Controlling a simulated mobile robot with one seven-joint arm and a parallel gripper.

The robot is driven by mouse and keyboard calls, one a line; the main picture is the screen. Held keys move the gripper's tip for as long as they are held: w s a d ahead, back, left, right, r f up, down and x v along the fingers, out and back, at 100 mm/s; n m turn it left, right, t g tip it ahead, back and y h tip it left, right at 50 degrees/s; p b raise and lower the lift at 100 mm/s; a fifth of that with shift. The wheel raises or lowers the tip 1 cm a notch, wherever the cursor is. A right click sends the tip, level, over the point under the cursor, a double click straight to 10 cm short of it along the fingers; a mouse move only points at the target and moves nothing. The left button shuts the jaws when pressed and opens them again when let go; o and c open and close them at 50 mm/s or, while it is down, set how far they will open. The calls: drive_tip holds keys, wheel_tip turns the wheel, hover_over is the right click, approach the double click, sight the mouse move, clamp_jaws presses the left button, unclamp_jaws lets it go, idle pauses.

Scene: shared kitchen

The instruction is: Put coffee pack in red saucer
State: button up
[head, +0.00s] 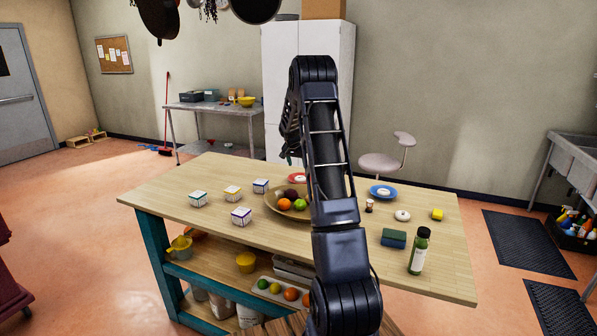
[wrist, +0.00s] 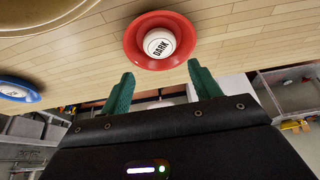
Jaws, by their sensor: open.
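The red saucer (wrist: 135,52) is in the wrist view, with a round white pack marked "DARK" (wrist: 159,43) in it. In the head view my gripper is mostly hidden by my arm. A blue saucer (head: 374,195) holds another white pack (head: 383,190). A further round white pack (head: 402,215) lies on the bare tabletop.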

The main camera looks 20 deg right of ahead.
drive_tip(key=s+a+r+n, duration=0.1)
drive_tip(key=s+a+r, duration=0.3)
drive_tip(key=s+r, duration=0.4)
drive_tip(key=s+a+r+n+y, duration=0.1)
drive_tip(key=s+a+r+n, duration=0.1)
drive_tip(key=s+a+r, duration=0.55)
drive_tip(key=s+a+r+n, duration=0.1)
drive_tip(key=s+r, duration=0.5)
drive_tip(key=s, duration=0.4)
drive_tip(key=s+a+f+n+y, duration=0.1)
drive_tip(key=s+a, duration=0.3)
drive_tip(key=s, duration=1.1)
drive_tip(key=s+a+f+n+t+y, duration=0.1)
drive_tip(key=s+a+n, duration=0.3)
drive_tip(key=s, duration=1.2)
drive_tip(key=shift+s+a, duration=0.25)
drive_tip(key=shift+a, duration=0.2)
drive_tip(key=shift+f, duration=0.1)
